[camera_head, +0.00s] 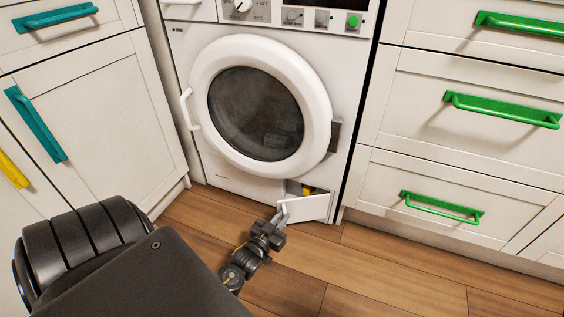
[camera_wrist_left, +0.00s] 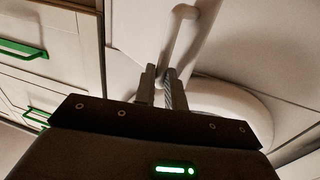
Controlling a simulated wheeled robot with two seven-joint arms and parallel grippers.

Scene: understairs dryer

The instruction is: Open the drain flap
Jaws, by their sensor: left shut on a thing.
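The drain flap (camera_head: 308,208) is a small white panel low at the right front corner of the white dryer (camera_head: 195,75). It stands swung outward, and the opening behind it shows a small yellow part (camera_head: 307,190). My left gripper (camera_head: 283,210) is at the flap's left edge, shut on it, low over the floor. In the left wrist view my left gripper's fingers (camera_wrist_left: 161,88) are close together beside a pale bar (camera_wrist_left: 181,38). The exact grip on the flap is partly hidden. My right gripper is not in view.
The dryer's round door (camera_head: 258,105) is closed above the flap. White drawers with green handles (camera_head: 440,207) stand close on the right, and cabinets with teal handles (camera_head: 36,124) on the left. The wooden floor (camera_head: 370,265) in front is clear.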

